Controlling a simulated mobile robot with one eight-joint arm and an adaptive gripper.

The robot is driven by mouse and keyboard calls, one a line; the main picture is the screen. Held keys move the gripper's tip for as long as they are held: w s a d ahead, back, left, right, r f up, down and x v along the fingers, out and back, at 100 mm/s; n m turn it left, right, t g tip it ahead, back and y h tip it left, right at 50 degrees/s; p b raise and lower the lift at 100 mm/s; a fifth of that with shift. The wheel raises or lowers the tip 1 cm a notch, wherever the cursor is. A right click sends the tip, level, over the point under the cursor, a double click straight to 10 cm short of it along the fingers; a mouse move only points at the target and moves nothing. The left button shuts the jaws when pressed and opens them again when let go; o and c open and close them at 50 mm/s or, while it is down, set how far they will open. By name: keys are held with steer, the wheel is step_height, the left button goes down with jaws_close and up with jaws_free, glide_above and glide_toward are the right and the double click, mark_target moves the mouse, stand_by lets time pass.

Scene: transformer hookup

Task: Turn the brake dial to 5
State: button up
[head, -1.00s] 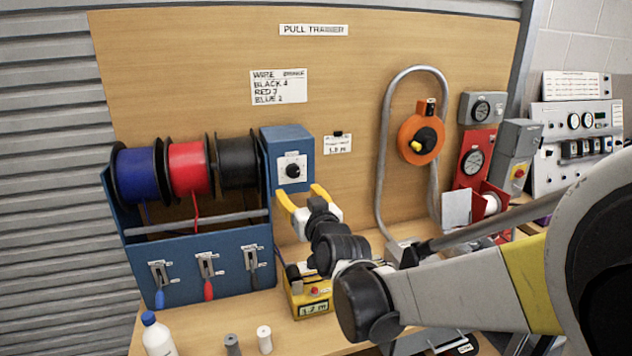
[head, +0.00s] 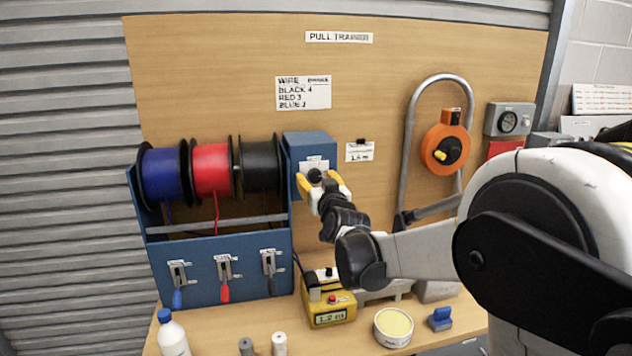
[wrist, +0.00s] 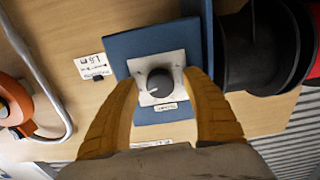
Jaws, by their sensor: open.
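The brake dial (wrist: 160,82) is a round dark knob with a pale pointer mark on a white plate, set on the blue box (head: 308,142). In the wrist view its pointer aims toward the lower left; the numbers are too small to read. In the head view my gripper (head: 324,180) covers most of the dial. My gripper has yellow fingers, also seen in the wrist view (wrist: 158,88), open on either side of the knob. They look apart from the knob; I cannot tell how far their tips are from the plate.
Blue, red and black wire spools (head: 211,170) stand left of the box, over levers. A note card (head: 303,92) lists wire and brake numbers. A yellow meter (head: 328,305) reading about 1.2 m sits below. An orange reel (head: 446,150) hangs to the right.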

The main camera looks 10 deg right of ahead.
steer(key=c, duration=1.2)
steer(key=shift+m, duration=0.4)
steer(key=m+p, duration=0.1)
steer(key=m, duration=0.3)
steer(key=shift+r+p, duration=0.1)
steer(key=shift+p, duration=0.2)
steer(key=shift+m+p, duration=0.45)
steer(key=shift+m, duration=2.05)
